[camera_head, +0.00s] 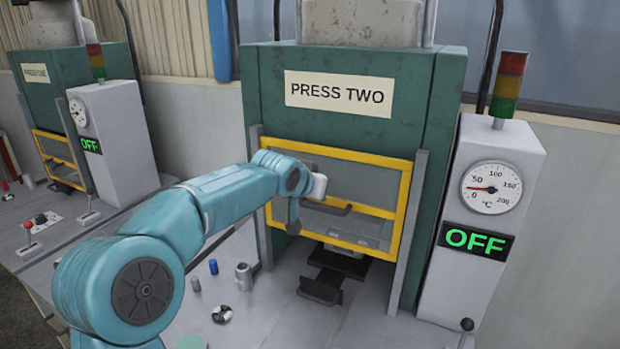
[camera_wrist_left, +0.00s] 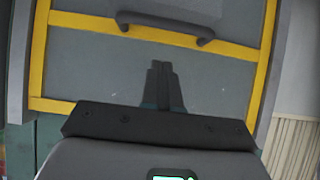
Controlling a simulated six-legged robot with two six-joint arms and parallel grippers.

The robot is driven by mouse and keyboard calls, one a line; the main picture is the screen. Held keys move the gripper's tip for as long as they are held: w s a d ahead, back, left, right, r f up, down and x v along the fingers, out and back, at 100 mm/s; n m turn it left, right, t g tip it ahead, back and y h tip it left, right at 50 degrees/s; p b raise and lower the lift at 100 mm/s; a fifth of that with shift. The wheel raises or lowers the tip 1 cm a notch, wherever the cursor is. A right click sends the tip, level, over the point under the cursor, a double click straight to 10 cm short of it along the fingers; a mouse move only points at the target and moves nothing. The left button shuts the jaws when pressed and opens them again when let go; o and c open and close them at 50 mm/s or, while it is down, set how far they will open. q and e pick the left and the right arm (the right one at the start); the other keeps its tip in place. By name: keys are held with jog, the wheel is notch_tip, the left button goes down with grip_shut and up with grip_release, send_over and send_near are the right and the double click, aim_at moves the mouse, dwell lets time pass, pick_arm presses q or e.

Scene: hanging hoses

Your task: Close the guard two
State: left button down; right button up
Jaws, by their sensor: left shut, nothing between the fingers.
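Guard two (camera_head: 345,153) is a yellow frame with a see-through panel, between grey side rails on the green press (camera_head: 375,60) labelled PRESS TWO. A gap shows below its lower bar, with dark tooling visible there. Its dark handle (camera_head: 327,208) is on the guard's front. My left gripper (camera_head: 294,222) points down in front of the guard's left part, left of the handle. In the left wrist view the fingers (camera_wrist_left: 162,85) are shut and empty, with the guard frame (camera_wrist_left: 38,60) behind and the handle (camera_wrist_left: 165,24) beyond the fingertips. They look apart from the handle. My right gripper is not in view.
A control box (camera_head: 485,210) with a gauge and OFF sign stands right of the press. A blue cylinder (camera_head: 213,267), a grey cup (camera_head: 244,277) and small round parts (camera_head: 222,314) stand on the bench. Another green press (camera_head: 60,95) stands at the left.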

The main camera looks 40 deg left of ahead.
pick_arm(q)
notch_tip(320, 180, down, 21)
jog(key=b, duration=1.7)
jog(key=shift+w+r, duration=0.15)
jog(key=shift+w, duration=0.2)
jog(key=shift+d+r, duration=0.1)
jog(key=shift+r, duration=0.05)
